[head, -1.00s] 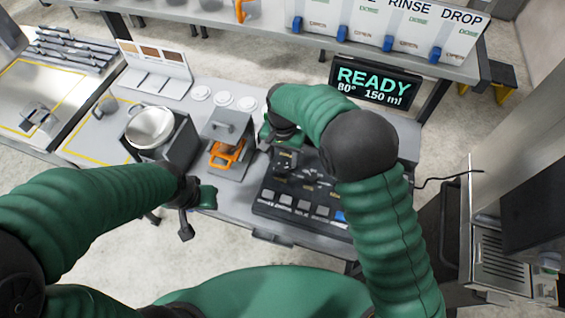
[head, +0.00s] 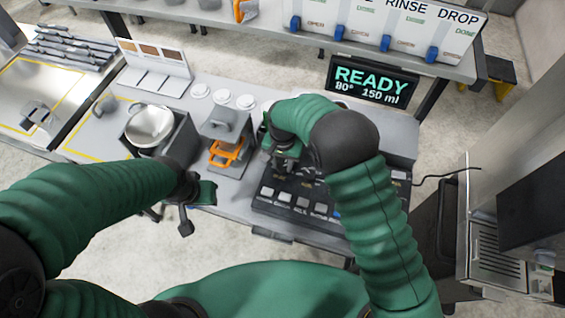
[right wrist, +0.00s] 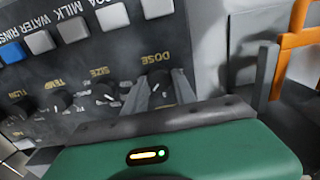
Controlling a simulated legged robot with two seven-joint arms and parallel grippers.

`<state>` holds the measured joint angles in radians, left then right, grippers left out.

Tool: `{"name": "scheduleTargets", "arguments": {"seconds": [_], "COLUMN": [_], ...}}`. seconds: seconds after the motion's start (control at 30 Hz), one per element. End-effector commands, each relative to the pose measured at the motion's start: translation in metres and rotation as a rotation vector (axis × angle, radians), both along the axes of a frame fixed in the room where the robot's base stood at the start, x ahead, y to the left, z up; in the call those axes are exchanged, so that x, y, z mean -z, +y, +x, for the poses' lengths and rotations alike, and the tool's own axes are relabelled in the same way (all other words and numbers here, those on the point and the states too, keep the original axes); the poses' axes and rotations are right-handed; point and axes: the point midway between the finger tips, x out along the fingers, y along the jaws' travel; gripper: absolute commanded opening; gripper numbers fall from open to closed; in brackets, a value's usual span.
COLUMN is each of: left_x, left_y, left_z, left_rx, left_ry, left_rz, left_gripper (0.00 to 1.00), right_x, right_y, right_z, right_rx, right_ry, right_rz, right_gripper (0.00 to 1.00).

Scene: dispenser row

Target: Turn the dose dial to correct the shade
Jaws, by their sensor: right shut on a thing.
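The dose dial (right wrist: 160,84) is a dark knob with a pale pointer line, under the word DOSE on the black control panel (head: 268,207). My right gripper (right wrist: 162,90) is shut on it, one finger on each side, in the right wrist view. In the head view my right gripper (head: 284,160) is at the panel's left end, and my arm hides most of the dials. The black screen (head: 372,82) reads READY, 80°, 150 ml. A white stand with brown shade swatches (head: 150,53) is at the back left. My left gripper (head: 196,207) hangs near the front edge; its fingers are unclear.
An orange-handled dispenser (head: 226,145) stands just left of the panel. A steel bowl (head: 149,126) sits in a grey holder further left. Grey and blue buttons line the panel's front. More dials (right wrist: 104,92) sit beside the dose dial.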

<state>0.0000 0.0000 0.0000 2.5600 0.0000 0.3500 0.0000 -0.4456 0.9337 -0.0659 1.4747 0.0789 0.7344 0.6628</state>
Motion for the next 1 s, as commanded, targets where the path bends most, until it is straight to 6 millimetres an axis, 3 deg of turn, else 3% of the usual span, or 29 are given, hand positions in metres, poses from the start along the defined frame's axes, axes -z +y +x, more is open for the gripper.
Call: {"name": "scheduleTargets", "arguments": {"seconds": [0.47, 1.0], "left_x": [0.002, 0.01], "left_y": [0.0, 0.0], "left_z": [0.0, 0.0], "left_rx": [0.0, 0.0], "left_ry": [0.0, 0.0], "left_rz": [0.0, 0.0], "left_gripper": [0.36, 0.36], "right_x": [-0.002, -0.003], "right_y": [0.002, 0.002], "right_z": [0.001, 0.001], "right_rx": [-0.071, -0.514], "right_ry": [-0.003, -0.005], "right_rz": [0.002, 0.003], "right_gripper": [0.0, 0.0]}}
